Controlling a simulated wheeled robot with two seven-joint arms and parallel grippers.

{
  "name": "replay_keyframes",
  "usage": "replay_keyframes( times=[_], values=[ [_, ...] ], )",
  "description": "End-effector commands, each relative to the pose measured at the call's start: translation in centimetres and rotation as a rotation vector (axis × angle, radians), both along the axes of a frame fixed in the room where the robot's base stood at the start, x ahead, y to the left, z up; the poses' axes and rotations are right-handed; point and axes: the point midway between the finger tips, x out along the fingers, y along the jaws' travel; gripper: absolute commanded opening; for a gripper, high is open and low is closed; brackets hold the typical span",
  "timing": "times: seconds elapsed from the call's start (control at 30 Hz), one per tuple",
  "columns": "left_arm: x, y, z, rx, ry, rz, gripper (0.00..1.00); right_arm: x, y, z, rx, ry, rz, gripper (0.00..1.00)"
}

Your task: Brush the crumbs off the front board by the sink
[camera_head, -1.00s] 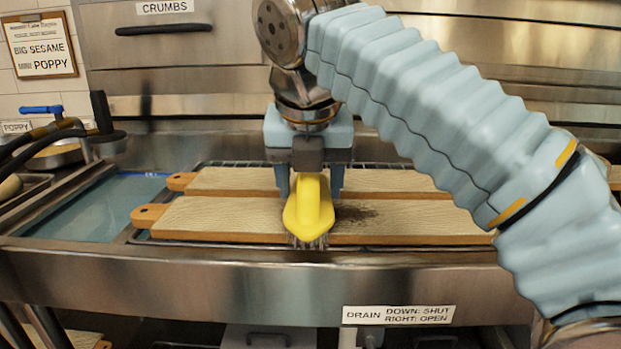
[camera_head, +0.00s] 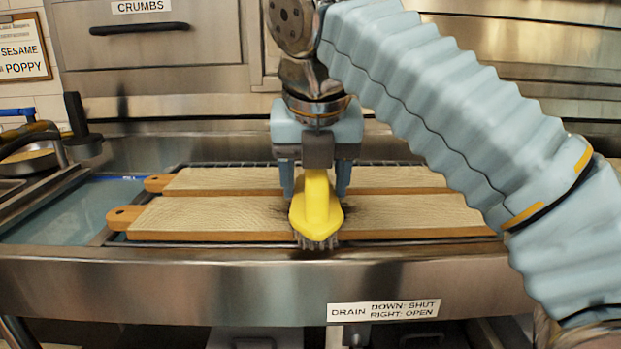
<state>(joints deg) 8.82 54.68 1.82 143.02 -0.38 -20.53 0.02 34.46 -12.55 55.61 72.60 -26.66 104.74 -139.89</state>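The front board (camera_head: 190,218) is a pale wooden board with an orange-brown edge and a handle at its left end, lying across the sink. My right gripper (camera_head: 316,188) holds a yellow brush (camera_head: 317,208) upright, its handle between the two fingers. The bristles (camera_head: 316,242) hang at the board's front edge; whether they touch it I cannot tell. Dark crumbs (camera_head: 275,212) show on the board just left of the brush, with a little more to its right. The brush hides the part between. My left gripper is not in view.
A second board (camera_head: 220,180) lies behind the front one. Left is a blue-tinted basin (camera_head: 70,210) with a black-handled tool (camera_head: 77,125) behind it. A drawer labelled CRUMBS (camera_head: 150,45) is above.

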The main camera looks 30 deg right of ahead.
Motion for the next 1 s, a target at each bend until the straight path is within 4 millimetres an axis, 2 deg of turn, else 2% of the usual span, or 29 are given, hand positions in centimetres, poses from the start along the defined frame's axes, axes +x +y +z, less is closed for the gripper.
replay_keyframes(
  times=[0.2, 0.43, 0.77, 1.0],
  values=[
    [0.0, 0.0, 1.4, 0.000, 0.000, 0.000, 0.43, 1.9, -1.1, 0.1, 0.001, 0.001, 0.002, 0.35],
    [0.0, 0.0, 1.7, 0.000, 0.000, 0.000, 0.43, 2.7, -1.6, -0.1, -0.001, 0.002, 0.001, 0.35],
    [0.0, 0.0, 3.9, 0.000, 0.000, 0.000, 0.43, 5.2, -3.2, 0.2, 0.001, 0.003, 0.000, 0.35],
    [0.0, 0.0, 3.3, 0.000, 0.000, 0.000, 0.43, 5.2, -4.0, -0.3, -0.002, -0.001, 0.000, 0.35]
  ],
)
